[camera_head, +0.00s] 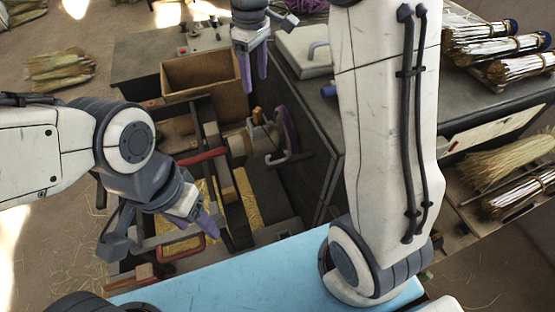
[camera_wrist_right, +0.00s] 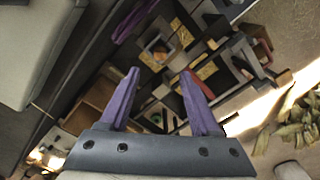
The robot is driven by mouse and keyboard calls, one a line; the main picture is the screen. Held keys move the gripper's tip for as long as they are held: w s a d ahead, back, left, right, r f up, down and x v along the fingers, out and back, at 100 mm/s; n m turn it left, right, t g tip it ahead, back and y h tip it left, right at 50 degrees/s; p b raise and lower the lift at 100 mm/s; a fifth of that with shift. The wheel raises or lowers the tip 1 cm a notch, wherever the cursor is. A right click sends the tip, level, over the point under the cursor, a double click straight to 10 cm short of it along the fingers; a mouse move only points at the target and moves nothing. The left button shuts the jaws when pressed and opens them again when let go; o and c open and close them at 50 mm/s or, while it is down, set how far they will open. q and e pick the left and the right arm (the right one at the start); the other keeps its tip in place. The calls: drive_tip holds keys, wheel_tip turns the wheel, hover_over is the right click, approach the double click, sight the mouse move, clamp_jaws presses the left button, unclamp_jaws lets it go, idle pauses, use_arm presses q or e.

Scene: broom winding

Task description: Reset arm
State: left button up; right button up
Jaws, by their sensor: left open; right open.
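My left gripper (camera_head: 203,218) comes in from the left and points down over the front of the winding machine, near a red handle (camera_head: 182,248). Its purple fingers are partly hidden by its own body; it is open and I see nothing held. My right gripper (camera_head: 254,82) hangs at the top centre with two purple fingers apart, beside a brown open box (camera_head: 205,78). In the right wrist view the right gripper (camera_wrist_right: 160,75) is open and empty above the machine area. The winding machine has a purple wheel (camera_head: 286,130) and a red bar (camera_head: 203,156).
A grey workbench (camera_head: 370,150) at right carries a white-lidded box (camera_head: 303,50) and bundled brooms (camera_head: 480,38). More straw bundles (camera_head: 510,160) lie on a lower shelf at right. Loose straw (camera_head: 60,68) lies on the floor at left. A light-blue surface (camera_head: 270,275) is at the front.

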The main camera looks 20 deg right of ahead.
idle(0.4)
drive_tip(key=s+a+f+b, duration=0.2)
drive_tip(key=s+a, duration=0.7)
drive_tip(key=s, duration=0.3)
use_arm(q)
wheel_tip(320, 180, down, 4)
drive_tip(key=shift+r+b, duration=0.2)
drive_tip(key=shift+b, duration=0.6)
use_arm(e)
drive_tip(key=s+f, duration=0.3)
drive_tip(key=s, duration=0.5)
drive_tip(key=s+f+y, duration=0.1)
drive_tip(key=s+f, duration=0.2)
drive_tip(key=s, duration=0.5)
drive_tip(key=shift+s+a+m, duration=0.25)
drive_tip(key=shift+a+m, duration=0.15)
drive_tip(key=shift+f, duration=0.1)
